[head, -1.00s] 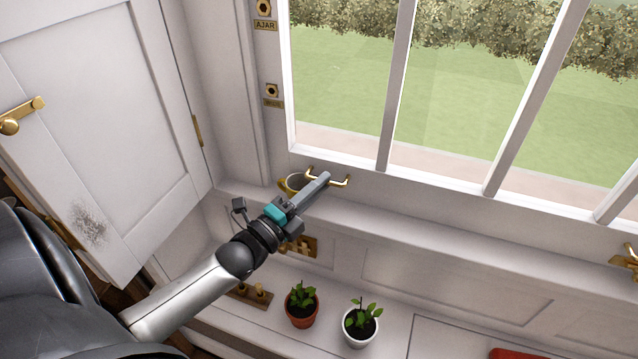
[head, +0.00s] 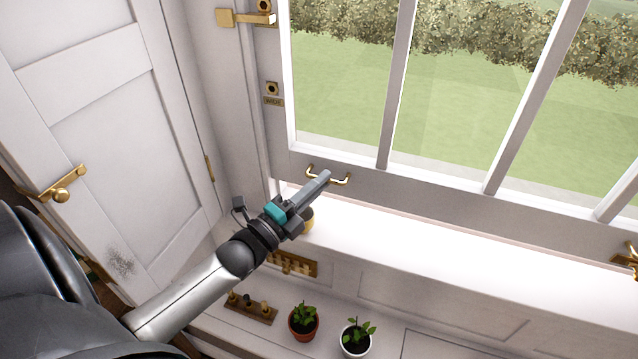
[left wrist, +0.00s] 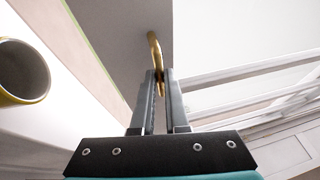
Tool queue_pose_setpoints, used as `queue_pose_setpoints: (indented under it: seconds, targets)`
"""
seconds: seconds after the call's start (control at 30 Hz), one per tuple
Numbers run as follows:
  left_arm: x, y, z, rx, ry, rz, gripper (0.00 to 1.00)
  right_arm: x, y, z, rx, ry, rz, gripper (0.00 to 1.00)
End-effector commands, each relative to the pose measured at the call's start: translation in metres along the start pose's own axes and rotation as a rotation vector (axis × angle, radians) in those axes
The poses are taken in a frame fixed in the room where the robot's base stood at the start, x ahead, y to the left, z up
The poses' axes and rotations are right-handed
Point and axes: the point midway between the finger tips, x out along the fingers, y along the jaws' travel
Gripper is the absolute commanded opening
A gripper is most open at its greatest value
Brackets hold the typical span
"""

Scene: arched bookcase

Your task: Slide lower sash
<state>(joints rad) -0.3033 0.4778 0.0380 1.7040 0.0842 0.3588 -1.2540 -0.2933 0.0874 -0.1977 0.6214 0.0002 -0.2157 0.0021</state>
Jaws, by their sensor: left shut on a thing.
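The lower sash (head: 440,207) is a white window frame with glazing bars. It stands raised, with a bright open strip between its bottom rail and the white sill (head: 440,262). A brass handle (head: 345,180) sits on the bottom rail at the left. My left gripper (head: 323,177) is shut on this handle. In the left wrist view the fingertips (left wrist: 160,80) close around the brass handle (left wrist: 154,50). A second brass fitting (head: 628,262) shows at the right edge. My right gripper is in neither view.
A yellow mug (left wrist: 22,75) stands on the sill beside the gripper, partly hidden by it in the head view (head: 309,224). Two potted plants (head: 303,320) stand below. A panelled door (head: 110,130) is at left. Brass peg sockets (head: 272,88) line the window jamb.

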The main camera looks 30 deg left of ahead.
Motion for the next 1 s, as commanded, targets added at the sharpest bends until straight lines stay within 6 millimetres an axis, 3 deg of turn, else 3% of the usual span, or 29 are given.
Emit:
queue_pose_setpoints:
  seconds: [0.03, 0.3, 0.77, 0.8, 1.0]
  targets:
    - [0.004, -0.016, 0.002, 0.001, 0.000, -0.013, 0.00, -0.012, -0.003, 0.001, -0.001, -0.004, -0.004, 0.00]
    - [0.008, -0.043, 0.004, 0.001, 0.000, -0.013, 0.00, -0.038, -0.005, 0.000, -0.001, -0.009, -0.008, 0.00]
    - [0.009, -0.046, 0.004, 0.001, 0.000, -0.011, 0.00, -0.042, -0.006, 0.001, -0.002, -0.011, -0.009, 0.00]
    - [0.009, -0.046, 0.004, 0.001, 0.000, -0.010, 0.13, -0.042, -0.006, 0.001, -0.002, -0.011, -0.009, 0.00]
    - [0.008, -0.044, 0.004, 0.001, 0.000, -0.006, 0.36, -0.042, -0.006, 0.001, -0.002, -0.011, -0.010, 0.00]
